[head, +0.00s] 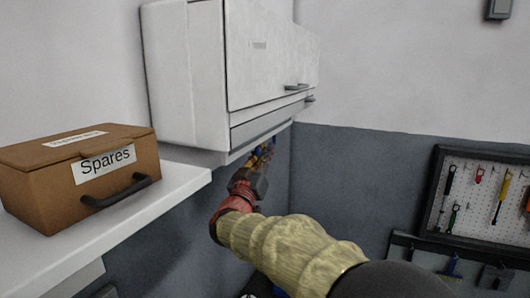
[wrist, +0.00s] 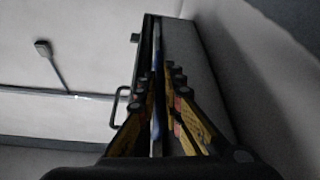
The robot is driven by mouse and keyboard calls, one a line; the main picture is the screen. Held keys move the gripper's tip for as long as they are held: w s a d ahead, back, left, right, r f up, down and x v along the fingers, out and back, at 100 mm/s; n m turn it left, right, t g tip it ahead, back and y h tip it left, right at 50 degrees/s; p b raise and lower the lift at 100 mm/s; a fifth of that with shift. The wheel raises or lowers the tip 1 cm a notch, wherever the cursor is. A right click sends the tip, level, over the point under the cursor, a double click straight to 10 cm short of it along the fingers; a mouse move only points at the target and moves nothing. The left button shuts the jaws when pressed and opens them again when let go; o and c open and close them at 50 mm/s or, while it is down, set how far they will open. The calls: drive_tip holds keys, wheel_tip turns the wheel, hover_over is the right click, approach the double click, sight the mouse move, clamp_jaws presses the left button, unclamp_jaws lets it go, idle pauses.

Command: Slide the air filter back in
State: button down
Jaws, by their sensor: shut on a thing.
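The white cabinet (head: 265,60) hangs on the wall in the head view, with a door and a narrow panel below it. My gripper (head: 263,150) is right under the cabinet's lower front edge, reaching up from below. In the wrist view my gripper (wrist: 163,82) has its yellow and black fingers closed on either side of a thin edge with a pale bluish strip, which looks like the air filter (wrist: 157,45). Most of the filter is hidden by the fingers and the cabinet. How far it sits in its slot cannot be told.
A brown "Spares" box (head: 60,180) with a dark handle stands on a white shelf (head: 130,215) at the left. A pegboard of tools (head: 485,195) hangs at the right. A dark handle (wrist: 118,105) shows beside my fingers in the wrist view. Space below the cabinet is open.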

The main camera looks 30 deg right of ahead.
drive_tip(key=shift+r, duration=0.1)
wheel_tip(320, 180, up, 5)
drive_tip(key=shift+p, duration=1)
drive_tip(key=c, duration=2.3)
unclamp_jaws()
drive_tip(key=o, duration=0.4)
drive_tip(key=shift+a+f, duration=0.1)
drive_tip(key=shift+f, duration=0.1)
drive_tip(key=v, duration=1.2)
